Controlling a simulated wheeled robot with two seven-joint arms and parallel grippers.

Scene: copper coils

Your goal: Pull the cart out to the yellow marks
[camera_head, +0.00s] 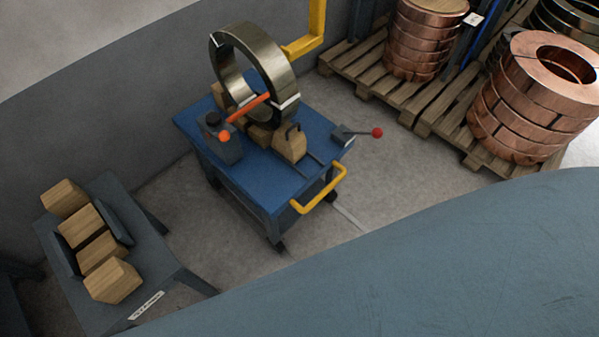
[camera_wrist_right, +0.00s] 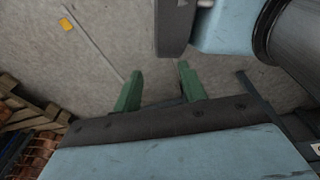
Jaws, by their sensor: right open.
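The blue cart (camera_head: 255,178) stands on the floor in the middle of the head view, near the grey wall. Its yellow handle (camera_head: 319,190) is on the near right side, with no gripper on it. The cart carries a steel coil (camera_head: 286,79) standing upright among wooden blocks. A small yellow mark (camera_wrist_right: 67,24) lies on the floor at the upper left of the wrist view. My right gripper (camera_wrist_right: 160,70) shows there with its green fingers apart and nothing between them. My left gripper is in neither view.
A lever with a red ball (camera_head: 377,132) sticks out from the cart's right side. Copper coils (camera_head: 519,119) sit on pallets (camera_head: 423,130) at the upper right. A grey table (camera_head: 160,257) with wooden blocks stands at the lower left. The floor (camera_head: 405,185) right of the cart is clear.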

